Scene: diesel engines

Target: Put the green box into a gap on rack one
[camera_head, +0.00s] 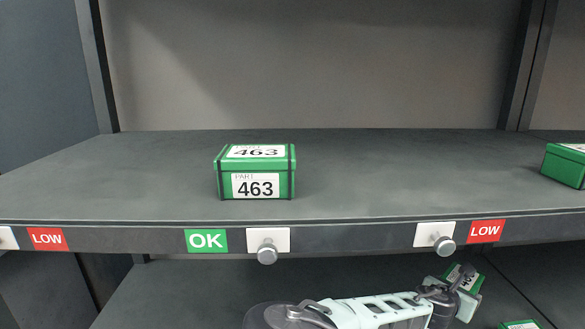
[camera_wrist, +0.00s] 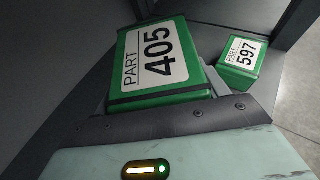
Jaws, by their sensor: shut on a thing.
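A green box labelled Part 405 (camera_wrist: 155,60) fills much of the wrist view, close against my gripper (camera_wrist: 218,80). My gripper is shut on it; the fingers are mostly hidden. In the head view my gripper (camera_head: 463,287) is below the front edge of the upper shelf, at the lower right, with a bit of green box (camera_head: 453,273) showing behind it. A green box labelled Part 463 (camera_head: 256,187) stands upright on the upper shelf (camera_head: 380,180), left of centre. Another green box (camera_head: 567,166) is cut off at the right edge.
The upper shelf is bare between its two boxes and at the far left. Its front edge carries LOW tags (camera_head: 47,239), an OK tag (camera_head: 206,241) and knobs (camera_head: 267,255). A green box labelled Part 597 (camera_wrist: 240,57) sits beyond the held box.

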